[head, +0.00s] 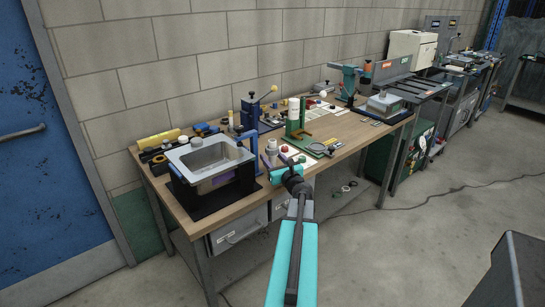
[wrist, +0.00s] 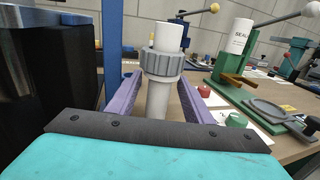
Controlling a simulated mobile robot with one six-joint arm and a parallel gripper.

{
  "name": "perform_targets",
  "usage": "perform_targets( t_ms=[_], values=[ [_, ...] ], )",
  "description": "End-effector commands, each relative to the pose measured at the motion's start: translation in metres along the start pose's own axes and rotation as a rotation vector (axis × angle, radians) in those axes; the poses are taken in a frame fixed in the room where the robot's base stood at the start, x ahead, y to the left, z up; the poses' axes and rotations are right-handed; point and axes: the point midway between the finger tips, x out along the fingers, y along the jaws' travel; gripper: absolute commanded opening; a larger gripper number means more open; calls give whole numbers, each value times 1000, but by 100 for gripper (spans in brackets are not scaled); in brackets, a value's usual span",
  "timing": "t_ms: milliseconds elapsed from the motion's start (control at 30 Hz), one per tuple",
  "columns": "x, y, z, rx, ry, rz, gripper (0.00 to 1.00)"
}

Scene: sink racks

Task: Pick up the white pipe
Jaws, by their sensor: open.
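The white pipe (wrist: 167,38) stands upright in the wrist view, with a grey ribbed nut (wrist: 162,64) around it. It also shows small on the workbench in the head view (head: 271,145). My gripper (wrist: 158,88) has its two purple fingers apart, one on each side of the pipe's lower part. Whether either finger touches the pipe I cannot tell. The pipe's foot is hidden behind my gripper's dark front edge. In the head view my teal gripper is at the bench's front edge, right of the sink.
A metal sink (head: 208,156) in a black stand is left of the pipe, with a blue post (wrist: 113,40) close by. A green press (wrist: 232,88) holding a white sealant cylinder (wrist: 239,35) stands to the right. Red (wrist: 204,90) and green caps (wrist: 236,120) lie near the right finger.

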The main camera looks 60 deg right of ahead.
Motion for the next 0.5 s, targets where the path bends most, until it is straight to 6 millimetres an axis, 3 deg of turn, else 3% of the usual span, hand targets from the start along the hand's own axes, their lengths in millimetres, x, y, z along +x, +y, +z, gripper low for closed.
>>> perform_targets(
  t_ms=[233,500],
  values=[
    [25,0,2,0,0,0,46],
    [32,0,1,0,0,-1,46]
  ],
)
